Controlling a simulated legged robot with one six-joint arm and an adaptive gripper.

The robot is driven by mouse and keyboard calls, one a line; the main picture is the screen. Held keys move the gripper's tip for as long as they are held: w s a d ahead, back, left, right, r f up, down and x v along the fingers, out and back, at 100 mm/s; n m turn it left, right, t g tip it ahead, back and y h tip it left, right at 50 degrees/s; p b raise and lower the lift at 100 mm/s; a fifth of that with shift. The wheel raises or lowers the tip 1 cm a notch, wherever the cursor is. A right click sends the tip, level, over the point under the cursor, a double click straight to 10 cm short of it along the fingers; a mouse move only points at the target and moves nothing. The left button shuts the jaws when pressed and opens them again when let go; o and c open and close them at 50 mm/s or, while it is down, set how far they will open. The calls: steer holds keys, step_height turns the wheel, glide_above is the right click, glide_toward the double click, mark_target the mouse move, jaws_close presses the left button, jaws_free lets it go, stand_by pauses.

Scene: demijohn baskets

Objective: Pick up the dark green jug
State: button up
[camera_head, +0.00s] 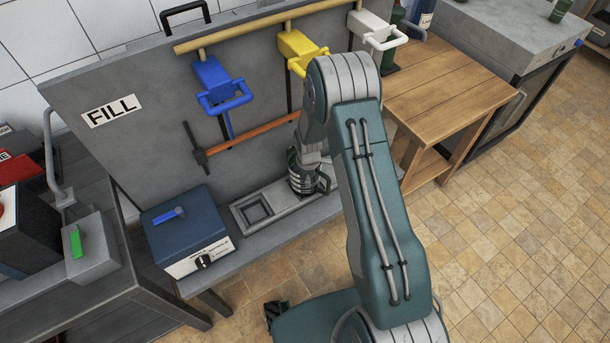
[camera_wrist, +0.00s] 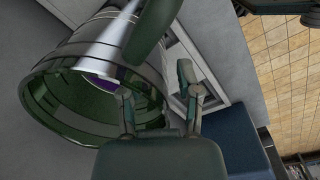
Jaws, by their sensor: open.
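The dark green jug (camera_head: 300,184) stands on the grey filling bench in the head view, beneath the end of my arm. In the wrist view the jug (camera_wrist: 52,72) fills the left side, with its wide round rim towards the camera and a patch of purple inside. A dark green bar, which looks like its handle (camera_wrist: 152,30), crosses the top middle. My gripper (camera_wrist: 157,92) is open, its two fingers apart beside the jug. One finger overlaps the rim in the picture; I cannot tell whether it touches. My arm hides part of the jug in the head view.
A blue box with a dial (camera_head: 188,233) stands left of a tray with a square recess (camera_head: 256,211). Blue (camera_head: 215,86), yellow (camera_head: 300,48) and white (camera_head: 374,28) taps hang above. A wooden table (camera_head: 445,88) stands right. The tiled floor at right is clear.

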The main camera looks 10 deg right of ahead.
steer(key=shift+a+f, duration=0.15)
steer(key=shift+f, duration=0.15)
steer(key=shift+a, duration=0.4)
steer(key=shift+d, duration=0.2)
jaws_close()
steer(key=shift+d, duration=0.2)
